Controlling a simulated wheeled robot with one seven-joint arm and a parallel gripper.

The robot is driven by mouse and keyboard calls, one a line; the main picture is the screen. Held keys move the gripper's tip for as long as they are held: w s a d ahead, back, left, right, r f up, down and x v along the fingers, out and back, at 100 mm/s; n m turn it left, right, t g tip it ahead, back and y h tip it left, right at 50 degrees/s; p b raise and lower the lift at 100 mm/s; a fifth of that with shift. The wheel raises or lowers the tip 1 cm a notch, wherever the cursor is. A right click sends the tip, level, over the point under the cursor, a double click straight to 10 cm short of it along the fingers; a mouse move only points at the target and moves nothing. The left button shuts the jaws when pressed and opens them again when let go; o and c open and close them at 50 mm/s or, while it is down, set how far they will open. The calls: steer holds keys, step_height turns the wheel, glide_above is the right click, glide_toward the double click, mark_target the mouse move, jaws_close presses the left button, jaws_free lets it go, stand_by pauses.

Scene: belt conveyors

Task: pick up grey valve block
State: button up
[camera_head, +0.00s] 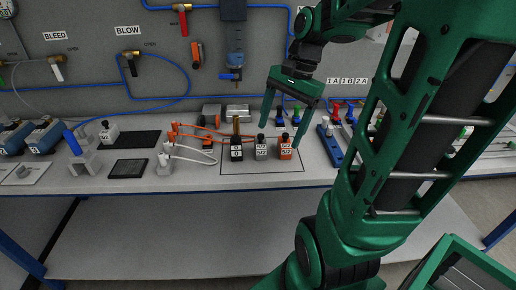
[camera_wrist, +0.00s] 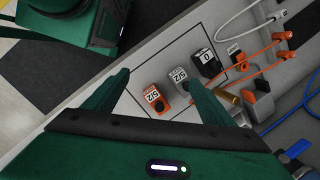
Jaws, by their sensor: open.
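The grey valve block (camera_head: 261,148) stands upright on the bench between a black block (camera_head: 237,148) on its left and an orange block (camera_head: 285,148) on its right, inside a thin outlined rectangle. In the wrist view the grey valve block (camera_wrist: 180,82) lies between the orange block (camera_wrist: 155,98) and the black block (camera_wrist: 207,63). Nothing is held.
Orange cables (camera_head: 200,130) and white fittings (camera_head: 165,155) lie left of the row. A blue rail with a white fitting (camera_head: 328,145) stands close on the right. A panel with valves and blue hoses rises behind. The bench's front edge is near.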

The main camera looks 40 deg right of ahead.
mark_target(261, 134)
steer(key=w+d+r+m+y, duration=0.2)
steer(key=w+d+m, duration=0.2)
steer(key=w+m, duration=0.2)
steer(key=shift+m, duration=0.3)
steer(key=x, duration=0.7)
steer(key=w+x, duration=0.1)
steer(key=x, duration=0.2)
steer(key=shift+w+a+f, duration=0.1)
steer(key=shift+a+f, duration=0.15)
steer(key=c, duration=1.3)
